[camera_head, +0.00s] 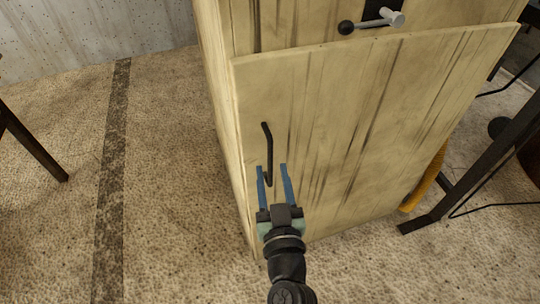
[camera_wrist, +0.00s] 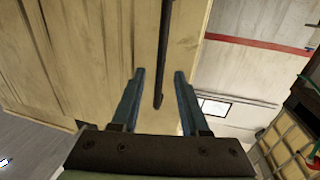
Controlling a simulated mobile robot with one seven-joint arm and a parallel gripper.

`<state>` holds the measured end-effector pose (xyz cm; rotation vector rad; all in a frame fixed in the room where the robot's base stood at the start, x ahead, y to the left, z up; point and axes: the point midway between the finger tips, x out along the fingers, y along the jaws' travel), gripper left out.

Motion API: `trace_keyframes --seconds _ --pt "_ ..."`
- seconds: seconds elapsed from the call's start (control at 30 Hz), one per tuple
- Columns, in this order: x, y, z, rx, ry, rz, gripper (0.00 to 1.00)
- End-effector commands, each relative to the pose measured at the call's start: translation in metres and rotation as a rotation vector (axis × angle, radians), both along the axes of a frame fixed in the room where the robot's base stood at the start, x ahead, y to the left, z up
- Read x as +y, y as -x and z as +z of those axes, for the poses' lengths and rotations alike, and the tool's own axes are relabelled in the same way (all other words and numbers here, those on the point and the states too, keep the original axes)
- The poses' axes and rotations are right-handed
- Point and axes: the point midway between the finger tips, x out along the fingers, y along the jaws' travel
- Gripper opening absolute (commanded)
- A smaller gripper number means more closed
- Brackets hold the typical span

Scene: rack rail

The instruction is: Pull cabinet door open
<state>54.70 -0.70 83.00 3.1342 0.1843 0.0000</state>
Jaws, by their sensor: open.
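The wooden cabinet door (camera_head: 345,125) is pale with dark streaks and stands at the front of the cabinet (camera_head: 217,90). Its upper edge shows as a ledge standing out from the cabinet; I cannot tell whether the door is ajar. A black bar handle (camera_head: 267,145) runs up and down near the door's left side. My gripper (camera_head: 273,170) is open, with blue fingers either side of the handle's lower end in the head view. In the wrist view the handle (camera_wrist: 163,60) comes down between the spread fingertips (camera_wrist: 160,75). I see no clear contact.
A dark metal frame (camera_head: 470,155) and a yellow object (camera_head: 428,180) stand to the right. A dark leg (camera_head: 32,145) is at far left. The speckled floor (camera_head: 170,200) left of the cabinet is clear.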

Motion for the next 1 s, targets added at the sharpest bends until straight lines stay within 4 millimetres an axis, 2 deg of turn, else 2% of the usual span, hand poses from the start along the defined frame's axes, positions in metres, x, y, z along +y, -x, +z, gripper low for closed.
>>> trace_keyframes --seconds 0.1,0.3,0.67,0.9,1.0 --pt "0.002 -0.018 0.002 -0.002 -0.001 0.0 0.45" --pt "0.004 -0.035 0.001 -0.001 0.0 0.0 0.45" --pt "0.005 -0.038 0.0 0.0 0.0 0.0 0.45" --pt "0.005 -0.038 0.0 0.0 0.0 0.0 0.02" --pt "0.005 -0.038 0.0 0.0 0.0 0.0 0.0"
